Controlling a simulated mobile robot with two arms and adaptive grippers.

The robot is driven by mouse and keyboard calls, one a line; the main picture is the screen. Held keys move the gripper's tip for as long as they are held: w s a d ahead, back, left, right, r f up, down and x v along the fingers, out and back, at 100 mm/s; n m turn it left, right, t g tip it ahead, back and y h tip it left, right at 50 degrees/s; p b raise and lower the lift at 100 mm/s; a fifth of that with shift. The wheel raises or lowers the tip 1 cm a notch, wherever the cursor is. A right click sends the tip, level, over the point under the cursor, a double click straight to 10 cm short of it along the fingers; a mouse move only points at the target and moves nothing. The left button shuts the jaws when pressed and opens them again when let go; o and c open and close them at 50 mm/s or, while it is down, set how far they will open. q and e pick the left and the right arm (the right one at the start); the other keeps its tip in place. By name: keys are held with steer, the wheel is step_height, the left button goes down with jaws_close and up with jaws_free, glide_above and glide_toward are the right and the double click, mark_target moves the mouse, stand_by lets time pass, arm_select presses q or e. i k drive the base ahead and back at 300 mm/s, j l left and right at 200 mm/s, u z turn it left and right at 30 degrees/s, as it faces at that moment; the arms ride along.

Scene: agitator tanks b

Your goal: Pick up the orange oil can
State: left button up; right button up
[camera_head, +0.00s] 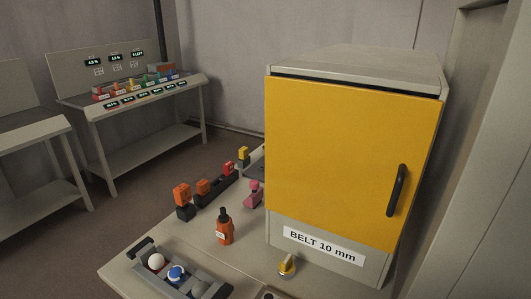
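An orange can with a dark spout-like top (225,231), which looks like the oil can, stands upright on the pale bench (120,273). It is left of the yellow-doored cabinet and behind the grey tray. A small pale label shows on its front. It stands apart from the things around it. Neither of my grippers is in view.
The cabinet (345,160) with a black handle and a "BELT 10 mm" label fills the right side. A grey tray (187,285) with several balls lies in front. Orange blocks (182,194) on dark bases, a pink item (255,194) and a yellow knob (287,266) stand nearby.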

mark_target(225, 228)
steer(key=j+z, duration=0.25)
steer(key=j, duration=0.6)
steer(key=j+z, duration=0.25)
steer(key=j, duration=0.6)
steer(key=k, duration=0.05)
